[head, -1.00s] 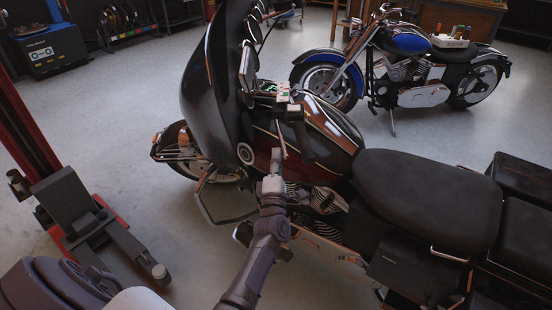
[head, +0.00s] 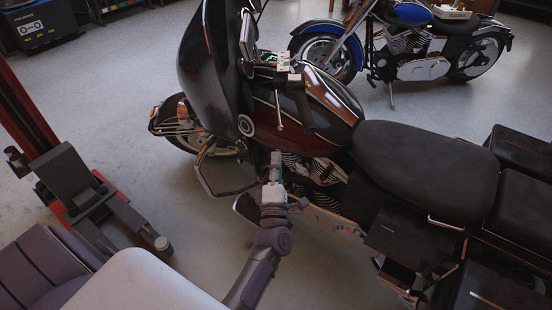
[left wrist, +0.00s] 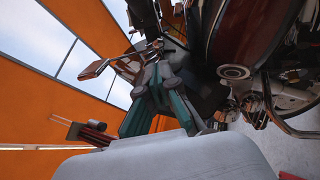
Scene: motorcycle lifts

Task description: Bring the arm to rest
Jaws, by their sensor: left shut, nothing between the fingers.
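My left gripper (head: 276,160) is shut and empty in the head view. It points away from me, in front of the side of the large dark red and black motorcycle (head: 318,100), near its engine. I cannot tell how wide the gap to the motorcycle is. In the left wrist view the teal and dark fingers of the left gripper (left wrist: 160,68) come together, with nothing seen between them. The dark red body of the motorcycle (left wrist: 245,35) is close on the right there. My right gripper is not in view.
The motorcycle's black seat (head: 425,185) lies right of my arm. A red and grey lift post (head: 75,185) stands at left. A blue motorcycle (head: 420,50) is parked behind. Grey floor (head: 95,85) is clear between the lift and the far wall.

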